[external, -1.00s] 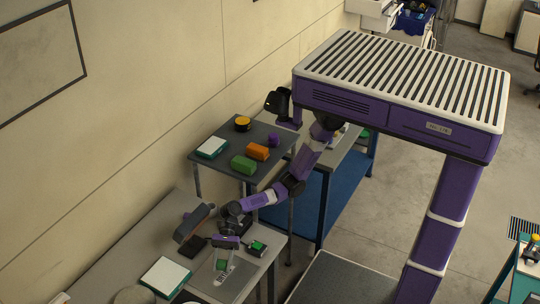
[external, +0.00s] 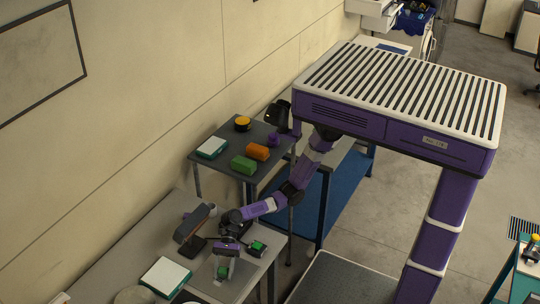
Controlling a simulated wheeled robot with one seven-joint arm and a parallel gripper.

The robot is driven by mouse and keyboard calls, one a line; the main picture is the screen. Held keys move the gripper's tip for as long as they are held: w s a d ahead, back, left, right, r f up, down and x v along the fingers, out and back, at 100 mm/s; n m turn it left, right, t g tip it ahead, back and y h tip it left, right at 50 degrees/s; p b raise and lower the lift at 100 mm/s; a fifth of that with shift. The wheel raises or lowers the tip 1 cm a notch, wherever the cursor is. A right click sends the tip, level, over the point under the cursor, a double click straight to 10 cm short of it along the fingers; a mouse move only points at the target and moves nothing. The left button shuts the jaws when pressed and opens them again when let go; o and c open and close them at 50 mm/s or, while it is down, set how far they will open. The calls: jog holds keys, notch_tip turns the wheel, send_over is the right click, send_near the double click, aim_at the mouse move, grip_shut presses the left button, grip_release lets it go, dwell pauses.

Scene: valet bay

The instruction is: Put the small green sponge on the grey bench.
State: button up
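The small green sponge (external: 222,272) is at the lower end of my gripper (external: 223,268), between its pale fingers. The gripper points down and appears shut on the sponge, though the fingers partly cover it. Both are over the near right part of the grey bench (external: 120,257). I cannot tell whether the sponge touches the bench top.
Another green piece sits in a black holder (external: 257,248) to the right. A dark scanner-like object (external: 194,228) stands behind to the left, and a white pad (external: 166,276) lies left. A darker table (external: 215,172) behind bears a larger green block (external: 243,165) and an orange block (external: 257,152).

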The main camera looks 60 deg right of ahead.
aim_at(220, 277)
jog(key=shift+o, duration=1.3)
jog(key=shift+d, duration=0.1)
jog(key=v, duration=0.7)
jog(key=shift+w+d, duration=0.15)
jog(key=shift+c, duration=0.3)
